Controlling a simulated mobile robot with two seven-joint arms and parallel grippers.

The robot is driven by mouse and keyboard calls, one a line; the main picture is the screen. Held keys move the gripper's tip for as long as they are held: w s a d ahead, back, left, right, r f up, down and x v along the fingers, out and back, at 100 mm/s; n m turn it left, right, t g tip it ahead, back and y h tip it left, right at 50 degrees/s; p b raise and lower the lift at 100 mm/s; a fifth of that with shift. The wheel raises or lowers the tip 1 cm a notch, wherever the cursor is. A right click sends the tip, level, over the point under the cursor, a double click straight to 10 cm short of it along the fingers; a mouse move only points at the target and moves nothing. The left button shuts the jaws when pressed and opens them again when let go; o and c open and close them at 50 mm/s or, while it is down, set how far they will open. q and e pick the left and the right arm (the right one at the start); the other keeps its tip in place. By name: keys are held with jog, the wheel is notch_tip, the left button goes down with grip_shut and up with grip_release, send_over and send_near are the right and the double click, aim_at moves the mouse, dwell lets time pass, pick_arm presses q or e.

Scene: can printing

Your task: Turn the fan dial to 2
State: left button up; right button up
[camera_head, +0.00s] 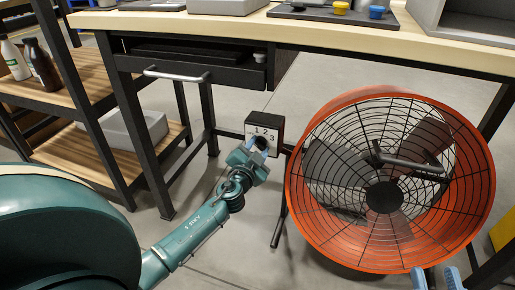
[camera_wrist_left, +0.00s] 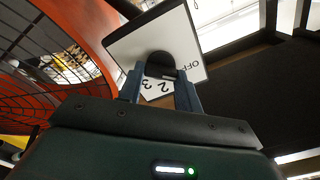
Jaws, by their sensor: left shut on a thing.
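The fan (camera_head: 385,185) has a large orange drum with a black wire grille. Its control box (camera_head: 277,120) has a white face with 1, 2 and 3 printed on it. The black dial (camera_head: 262,142) is on that face, partly hidden by my left gripper (camera_head: 254,149). In the left wrist view the dial (camera_wrist_left: 160,65) sits between the two fingers of my left gripper (camera_wrist_left: 160,85), which is shut on it; OFF, 2 and 3 show around it. I cannot tell which mark the dial points to.
A workbench (camera_head: 330,30) with a drawer (camera_head: 190,68) stands above and behind the control box. A wooden shelf unit (camera_head: 70,100) with bottles (camera_head: 40,65) is at the left. The fan's black stand leg (camera_head: 279,225) is close right of my left arm. Grey floor is open around it.

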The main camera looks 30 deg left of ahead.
pick_arm(q)
jog(key=m, duration=0.4)
jog(key=shift+d+m, duration=0.1)
jog(key=shift+m, duration=0.2)
jog(key=m, duration=0.4)
jog(key=shift+f+m, duration=0.1)
jog(key=shift+m, duration=0.2)
jog(key=shift+m+p, duration=0.3)
jog(key=shift+m, duration=0.9)
jog(key=shift+f+m, duration=0.1)
jog(key=shift+m, duration=1)
pick_arm(e)
jog(key=shift+d, duration=0.1)
pick_arm(q)
jog(key=o, duration=1)
